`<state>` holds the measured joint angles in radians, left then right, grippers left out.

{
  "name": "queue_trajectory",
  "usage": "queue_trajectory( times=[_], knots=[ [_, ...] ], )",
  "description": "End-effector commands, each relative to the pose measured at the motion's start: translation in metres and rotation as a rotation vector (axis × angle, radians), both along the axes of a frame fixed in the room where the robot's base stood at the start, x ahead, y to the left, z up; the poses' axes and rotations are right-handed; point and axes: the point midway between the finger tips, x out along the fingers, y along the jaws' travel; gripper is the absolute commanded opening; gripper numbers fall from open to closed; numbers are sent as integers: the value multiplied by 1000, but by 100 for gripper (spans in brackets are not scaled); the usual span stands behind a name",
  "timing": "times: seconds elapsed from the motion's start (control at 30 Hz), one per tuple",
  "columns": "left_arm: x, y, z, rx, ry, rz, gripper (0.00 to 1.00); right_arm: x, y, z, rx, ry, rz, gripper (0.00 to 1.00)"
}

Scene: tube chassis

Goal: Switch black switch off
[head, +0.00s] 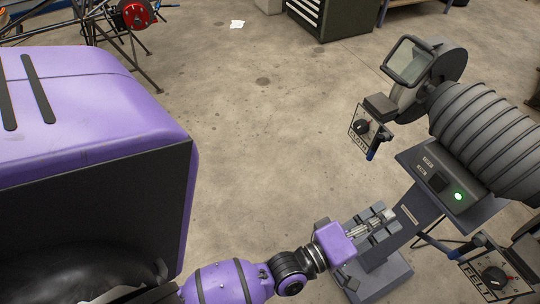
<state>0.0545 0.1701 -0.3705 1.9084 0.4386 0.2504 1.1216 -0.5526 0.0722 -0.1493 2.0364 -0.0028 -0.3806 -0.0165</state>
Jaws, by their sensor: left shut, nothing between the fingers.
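A grinder-like machine stands at the right, with a dark control panel (446,170) on its front. A small black switch (436,182) sits on the panel, to the left of a lit green lamp (458,196). I cannot tell the switch's tilt from here. My left gripper (386,219) reaches in from the bottom left. It is shut and empty, below and left of the panel, apart from the switch in the picture. My right gripper is not in view.
A knob plate marked CLOTH (367,131) and one marked FELT (492,276) flank the panel. A ribbed grey motor housing (482,135) and a framed glass shield (408,61) rise behind. The concrete floor (270,140) left of the machine is mostly clear.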

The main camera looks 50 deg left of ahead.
Motion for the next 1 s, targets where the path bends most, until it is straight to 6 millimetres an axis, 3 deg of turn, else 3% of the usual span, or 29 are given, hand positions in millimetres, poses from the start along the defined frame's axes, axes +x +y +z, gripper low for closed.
queue_trajectory(
  times=[0.23, 0.47, 1.0],
  knots=[
    [0, 0, 0, -5, 3, -1, 0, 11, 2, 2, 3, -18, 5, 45],
    [10, -3, 2, -4, -1, -2, 0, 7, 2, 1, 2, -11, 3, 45],
    [108, -35, 16, -3, 0, -1, 0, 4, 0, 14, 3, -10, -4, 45]
  ],
)
